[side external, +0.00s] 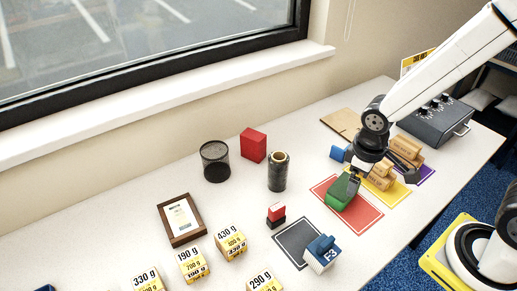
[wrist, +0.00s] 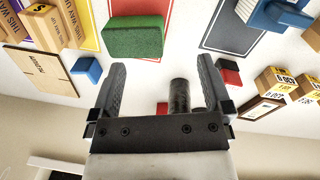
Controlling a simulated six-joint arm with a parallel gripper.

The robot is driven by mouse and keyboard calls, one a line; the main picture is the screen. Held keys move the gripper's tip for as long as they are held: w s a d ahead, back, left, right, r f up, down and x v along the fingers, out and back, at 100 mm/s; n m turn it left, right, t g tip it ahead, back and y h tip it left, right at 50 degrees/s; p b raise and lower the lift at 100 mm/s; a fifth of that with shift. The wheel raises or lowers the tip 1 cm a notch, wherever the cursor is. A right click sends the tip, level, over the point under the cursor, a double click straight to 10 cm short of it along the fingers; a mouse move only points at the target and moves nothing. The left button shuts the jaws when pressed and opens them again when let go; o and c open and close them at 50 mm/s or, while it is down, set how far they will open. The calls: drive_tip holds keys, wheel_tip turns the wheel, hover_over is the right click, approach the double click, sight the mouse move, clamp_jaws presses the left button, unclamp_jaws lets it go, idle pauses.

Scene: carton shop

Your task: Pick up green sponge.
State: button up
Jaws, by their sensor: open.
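The green sponge (side external: 342,191) is a dark green block on the red mat (side external: 362,216), at the mat's far edge. In the wrist view the green sponge (wrist: 133,37) lies beyond my fingertips, left of the middle, with the red mat (wrist: 130,8) behind it. My gripper (wrist: 160,66) is open, with nothing between its fingers. I cannot tell the exact height gap.
Wooden-coloured blocks (side external: 405,150) and a blue cube (side external: 337,153) are close to my gripper. A dark cylinder (side external: 278,172), a red box (side external: 253,145) and a mesh cup (side external: 215,160) stand to the left.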

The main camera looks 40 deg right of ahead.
wheel_tip(320, 180, down, 3)
drive_tip(key=a+n+g+h, duration=0.1)
drive_tip(key=n+g+h, duration=0.1)
drive_tip(key=n+h, duration=0.15)
drive_tip(key=n+t+h, duration=0.3)
drive_tip(key=n+h, duration=0.5)
drive_tip(key=n, duration=0.5)
approach(338, 193)
drive_tip(key=d, duration=0.1)
drive_tip(key=d+f, duration=0.1)
drive_tip(key=s+d, duration=0.1)
drive_tip(key=shift+f+m, duration=0.25)
drive_tip(key=shift+f, duration=0.05)
drive_tip(key=shift+w+a+f+n+t+h, duration=0.2)
drive_tip(key=shift+w+a+n+t+h, duration=0.2)
drive_tip(key=shift+n+t, duration=0.3)
drive_tip(key=shift+d, duration=0.1)
drive_tip(key=shift+x, duration=1.3)
drive_tip(key=shift+x, duration=2.55)
